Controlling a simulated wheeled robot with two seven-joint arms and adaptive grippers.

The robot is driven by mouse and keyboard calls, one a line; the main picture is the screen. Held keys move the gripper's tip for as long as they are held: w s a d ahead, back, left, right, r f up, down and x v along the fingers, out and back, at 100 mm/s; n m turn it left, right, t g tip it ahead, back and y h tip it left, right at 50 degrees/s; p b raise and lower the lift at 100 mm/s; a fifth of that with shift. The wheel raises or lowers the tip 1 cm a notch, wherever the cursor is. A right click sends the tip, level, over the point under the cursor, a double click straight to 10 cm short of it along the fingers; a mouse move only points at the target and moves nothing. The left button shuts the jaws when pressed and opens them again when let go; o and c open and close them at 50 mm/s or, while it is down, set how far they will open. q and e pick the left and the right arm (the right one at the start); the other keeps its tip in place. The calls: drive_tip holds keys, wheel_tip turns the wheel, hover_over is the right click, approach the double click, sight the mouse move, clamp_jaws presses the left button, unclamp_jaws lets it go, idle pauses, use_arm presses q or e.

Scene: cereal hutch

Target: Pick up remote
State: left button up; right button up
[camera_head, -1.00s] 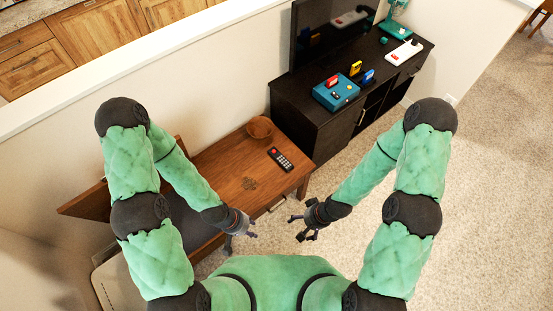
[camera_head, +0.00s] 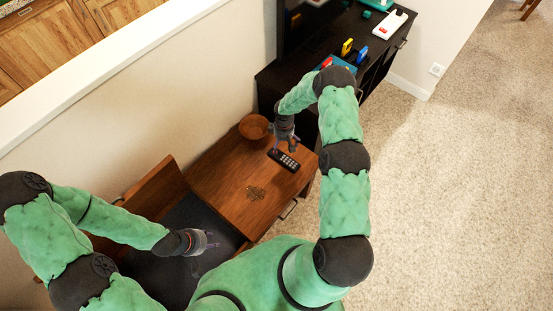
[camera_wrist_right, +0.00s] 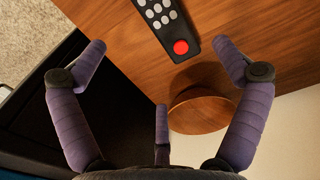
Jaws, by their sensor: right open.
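The black remote (camera_head: 284,160) with pale buttons lies on the wooden table, near its right end. The right wrist view shows the remote (camera_wrist_right: 164,23) at the top centre, its red button towards the camera. My right gripper (camera_head: 284,143) is above the remote's far-left end in the head view. In the right wrist view my right gripper (camera_wrist_right: 163,58) has its purple fingers spread wide and empty. My left gripper (camera_head: 210,243) hangs over the dark chair seat, away from the remote; its finger opening is too small to judge.
A round wooden bowl (camera_head: 254,127) stands close to the remote on the wooden table (camera_head: 225,185). A black cabinet (camera_head: 268,88) with toys on top stands behind it. A wooden chair (camera_head: 160,188) is at the table's left. Carpet on the right is clear.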

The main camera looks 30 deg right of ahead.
sight(283, 155)
wheel_tip(283, 155, down, 4)
drive_tip(key=shift+b, duration=0.5)
drive_tip(key=shift+s+f+b, duration=0.15)
drive_tip(key=shift+f+b, duration=0.5)
drive_tip(key=shift+f, duration=0.7)
drive_tip(key=shift+s+f+b, duration=0.15)
drive_tip(key=shift+f+b, duration=0.5)
drive_tip(key=shift+f, duration=0.65)
drive_tip(key=shift+c, duration=0.2)
